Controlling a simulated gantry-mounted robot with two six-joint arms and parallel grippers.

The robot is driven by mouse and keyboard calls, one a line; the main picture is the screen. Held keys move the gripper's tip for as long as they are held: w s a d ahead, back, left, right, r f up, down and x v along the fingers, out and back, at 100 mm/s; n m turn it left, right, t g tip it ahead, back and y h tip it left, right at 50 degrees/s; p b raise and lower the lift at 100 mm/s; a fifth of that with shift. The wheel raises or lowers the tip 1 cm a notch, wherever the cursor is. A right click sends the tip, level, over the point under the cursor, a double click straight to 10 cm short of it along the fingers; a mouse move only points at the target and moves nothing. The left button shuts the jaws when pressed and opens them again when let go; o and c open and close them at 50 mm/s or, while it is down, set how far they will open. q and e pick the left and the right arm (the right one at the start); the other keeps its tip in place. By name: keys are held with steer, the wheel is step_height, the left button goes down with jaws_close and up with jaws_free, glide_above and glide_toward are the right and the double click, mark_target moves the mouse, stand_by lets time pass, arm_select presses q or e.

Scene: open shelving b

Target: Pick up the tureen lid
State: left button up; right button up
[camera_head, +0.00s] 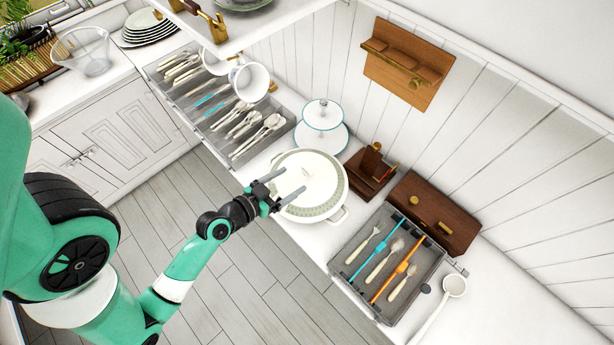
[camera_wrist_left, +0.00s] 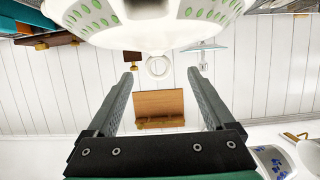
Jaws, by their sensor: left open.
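The white tureen lid (camera_head: 322,174) sits on the tureen (camera_head: 342,214), which has a green-patterned rim and stands on the white counter. My left gripper (camera_head: 292,182) is open, its two fingers reaching over the near left part of the lid in the head view. In the left wrist view, the white, green-dotted tureenware (camera_wrist_left: 150,36) fills the top. I cannot tell whether the fingers touch the lid. My right gripper is not in view.
A tiered white stand (camera_head: 323,115) is behind the tureen. Cutlery trays stand left (camera_head: 225,110) and right (camera_head: 360,240). A dark wooden holder (camera_head: 370,172) is close by on the right. A white ladle (camera_head: 436,300) lies far right. White cups (camera_head: 250,80) hang under the shelf.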

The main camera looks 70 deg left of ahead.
mark_target(305, 173)
arm_select(q)
steer(key=shift+x, duration=1)
steer(key=p+x, duration=0.1)
steer(key=x, duration=0.4)
steer(key=shift+w+r, duration=0.2)
jaws_close()
